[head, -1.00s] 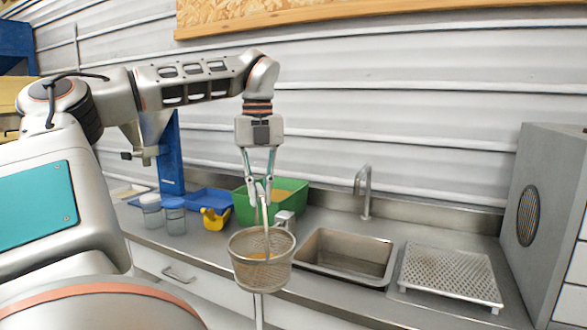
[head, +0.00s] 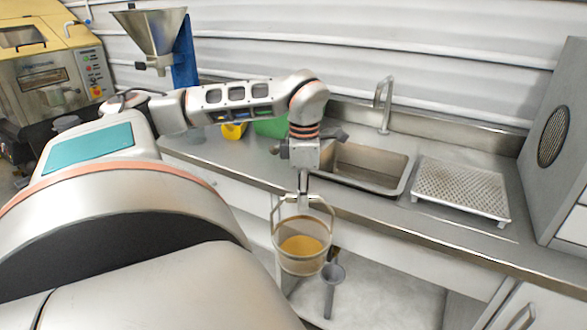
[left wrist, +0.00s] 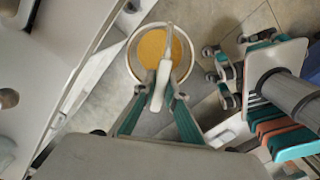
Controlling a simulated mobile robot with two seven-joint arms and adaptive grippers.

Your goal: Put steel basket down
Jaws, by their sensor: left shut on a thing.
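The steel basket (head: 302,259) is a round mesh basket with a raised handle and orange-yellow material inside. My left gripper (head: 303,188) points down, shut on the basket's handle. The basket hangs upright below it, in front of the counter's front edge, touching nothing that I can make out. In the left wrist view, the left gripper (left wrist: 160,93) is shut on the pale handle, with the basket (left wrist: 132,58) beyond it. Teal and grey linkage at the right of that view looks like my right gripper (left wrist: 226,75); its jaw state is unclear.
The steel counter (head: 352,205) has a sink (head: 362,166), tap (head: 384,105) and perforated rack (head: 462,188). A green bin (head: 271,126) and yellow scoop (head: 233,131) stand behind my arm. A grey cabinet (head: 553,140) bounds the right.

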